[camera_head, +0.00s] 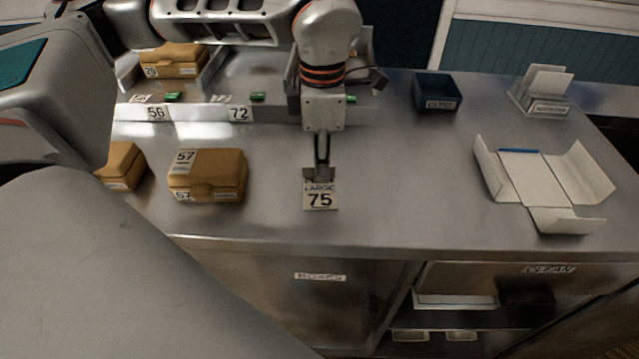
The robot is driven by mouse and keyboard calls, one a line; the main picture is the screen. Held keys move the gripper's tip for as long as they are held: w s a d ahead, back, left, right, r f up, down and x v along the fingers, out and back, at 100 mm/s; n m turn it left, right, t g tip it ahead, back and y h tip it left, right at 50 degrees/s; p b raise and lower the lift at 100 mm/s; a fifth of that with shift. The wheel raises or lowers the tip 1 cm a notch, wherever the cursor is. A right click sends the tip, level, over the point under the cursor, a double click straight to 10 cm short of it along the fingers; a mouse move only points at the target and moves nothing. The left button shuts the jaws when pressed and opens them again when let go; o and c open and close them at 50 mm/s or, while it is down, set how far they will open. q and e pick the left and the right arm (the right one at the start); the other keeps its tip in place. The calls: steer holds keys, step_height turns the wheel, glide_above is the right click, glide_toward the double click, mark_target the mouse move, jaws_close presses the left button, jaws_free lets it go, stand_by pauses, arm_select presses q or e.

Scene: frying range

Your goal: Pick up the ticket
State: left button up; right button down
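The ticket (320,199), a small pale card printed "LARGE 75", is in the middle of the steel counter, near its front edge. My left gripper (319,173) points down right at the ticket's back edge, and its fingertips overlap that edge in the picture. The fingers show nearly edge-on, so I cannot tell whether they are closed on the card or only touching it. I also cannot tell whether the card lies flat or is tilted up. My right gripper is not in view.
Brown boxes (207,176) stand to the left, one marked 57. A dark bin (437,92), a card holder (541,94) and an unfolded white carton (524,180) are to the right. The counter between is clear.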

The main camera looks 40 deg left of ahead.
arm_select(q)
jaws_close()
steer(key=shift+r, duration=0.15)
